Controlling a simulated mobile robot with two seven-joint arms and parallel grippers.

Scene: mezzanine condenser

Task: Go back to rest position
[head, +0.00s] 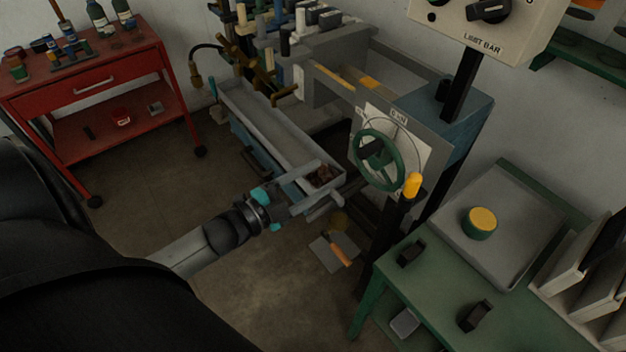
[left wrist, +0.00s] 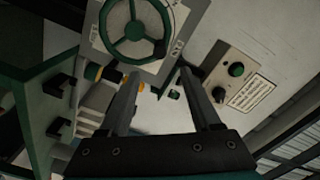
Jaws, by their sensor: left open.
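My left gripper (head: 330,181) reaches in from the lower left in the head view, in front of the long grey trough and left of the green handwheel (head: 356,146). Its two fingers are apart with nothing between them. The left wrist view also shows the open fingers of this gripper (left wrist: 162,76), pointing toward a pale wall, with the handwheel (left wrist: 135,30) above them. I cannot tell whether a finger touches the trough (head: 262,128). My right gripper is not in the head view or the left wrist view.
A red cart (head: 115,82) with bottles stands at the upper left. A green table (head: 440,285) with a grey tray (head: 515,205) and a yellow-topped round thing (head: 481,222) is at the right. A trowel (head: 338,250) lies on the floor. The floor at lower centre is clear.

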